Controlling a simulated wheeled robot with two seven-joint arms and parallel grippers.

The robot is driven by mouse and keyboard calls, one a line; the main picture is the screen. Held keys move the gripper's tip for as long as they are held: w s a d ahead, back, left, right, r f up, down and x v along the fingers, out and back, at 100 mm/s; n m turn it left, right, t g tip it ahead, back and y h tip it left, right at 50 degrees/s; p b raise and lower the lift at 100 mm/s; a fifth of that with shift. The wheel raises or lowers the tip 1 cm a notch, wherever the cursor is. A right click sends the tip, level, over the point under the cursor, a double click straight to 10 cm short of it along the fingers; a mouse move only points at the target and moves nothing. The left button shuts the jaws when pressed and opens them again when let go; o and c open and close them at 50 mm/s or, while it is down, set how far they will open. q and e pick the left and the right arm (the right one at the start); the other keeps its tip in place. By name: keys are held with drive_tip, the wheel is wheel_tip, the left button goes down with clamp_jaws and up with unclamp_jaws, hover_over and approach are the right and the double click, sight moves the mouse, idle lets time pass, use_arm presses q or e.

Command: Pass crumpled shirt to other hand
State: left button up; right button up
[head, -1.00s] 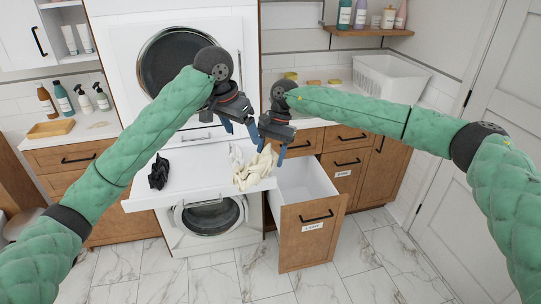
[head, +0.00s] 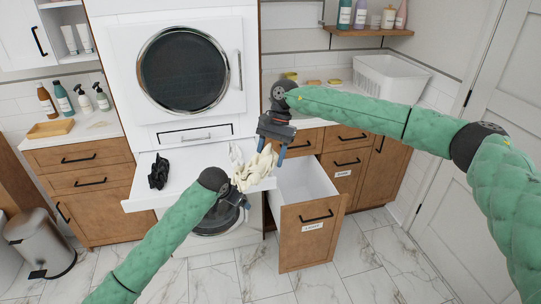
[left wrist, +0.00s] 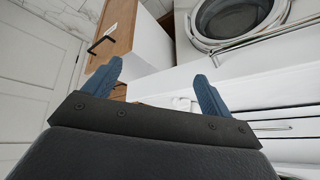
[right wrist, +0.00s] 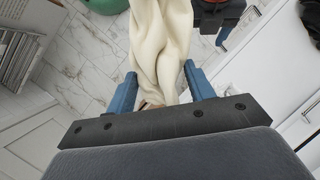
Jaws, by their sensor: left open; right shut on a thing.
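The crumpled cream shirt (head: 257,166) hangs from my right gripper (head: 272,147) near the right end of the white pull-out shelf. In the right wrist view the shirt (right wrist: 160,42) runs between the two blue fingers, which are shut on it. My left gripper (head: 241,199) is lower, in front of the shelf edge and just below the shirt. In the left wrist view the left gripper (left wrist: 162,76) has its fingers apart with nothing between them. The head view does not clearly show whether the shirt's lower end touches the shelf.
The white shelf (head: 190,178) holds a black cloth (head: 158,172) at its left and a pale cloth (head: 235,153) behind the shirt. An open labelled drawer (head: 312,240) stands out at the right. A dryer (head: 185,70) is above, a washer below. A bin (head: 40,245) stands at left.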

use_arm(q)
drive_tip(key=s+a+f+n+g, duration=0.1)
drive_tip(key=s+f, duration=0.6)
drive_tip(key=f, duration=0.3)
drive_tip(key=s+a+f+n, duration=0.1)
drive_tip(key=s+f, duration=0.6)
drive_tip(key=f, duration=0.4)
drive_tip(key=s+f+n+g, duration=0.1)
drive_tip(key=s+f, duration=0.6)
drive_tip(key=f, duration=0.3)
drive_tip(key=s+a+f, duration=0.1)
drive_tip(key=s+f, duration=0.5)
drive_tip(key=s, duration=0.4)
drive_tip(key=s+a+f+n+g+y, duration=0.1)
drive_tip(key=s+a+f, duration=0.1)
drive_tip(key=s+f, duration=0.4)
drive_tip(key=s+a+f+n+g+y, duration=0.1)
drive_tip(key=s+f, duration=0.5)
drive_tip(key=s, duration=0.7)
drive_tip(key=shift+s+a, duration=0.15)
drive_tip(key=shift+s, duration=0.25)
